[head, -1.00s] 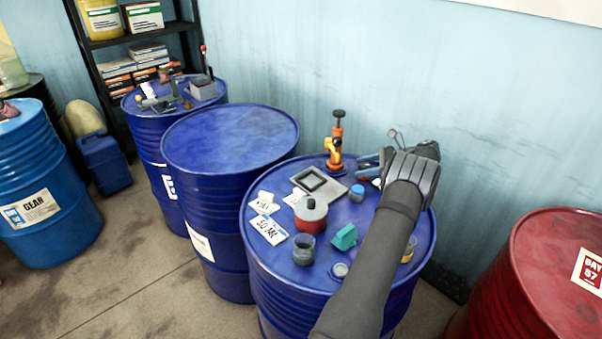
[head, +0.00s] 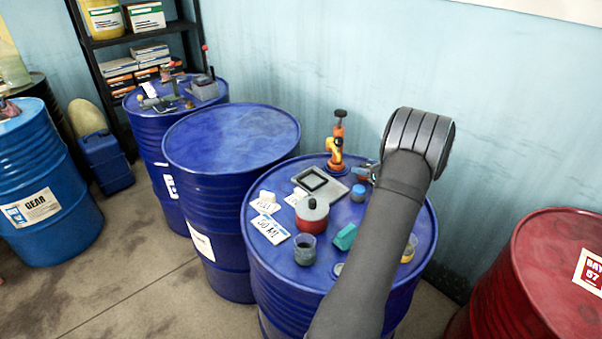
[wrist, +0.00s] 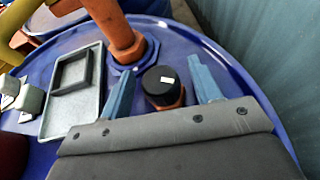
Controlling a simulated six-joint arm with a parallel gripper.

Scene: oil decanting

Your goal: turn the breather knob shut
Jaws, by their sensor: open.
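The breather knob, a black round cap (wrist: 160,82) with a small pale mark on an orange-red base, stands upright on the blue drum top in the wrist view. My gripper (wrist: 161,66) is open, with one blue finger on each side of the knob. Gaps show between the knob and both fingers, so it does not look gripped. In the head view my gripper (head: 368,172) is mostly hidden behind my wrist, and the knob cannot be seen there.
An orange hand pump (head: 336,145) stands close to the left of my gripper. A grey tray (head: 325,188), blue-capped jar (head: 357,193), red can (head: 312,215), glass jar (head: 304,250) and green block (head: 345,237) share the drum (head: 262,268). The wall is behind.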

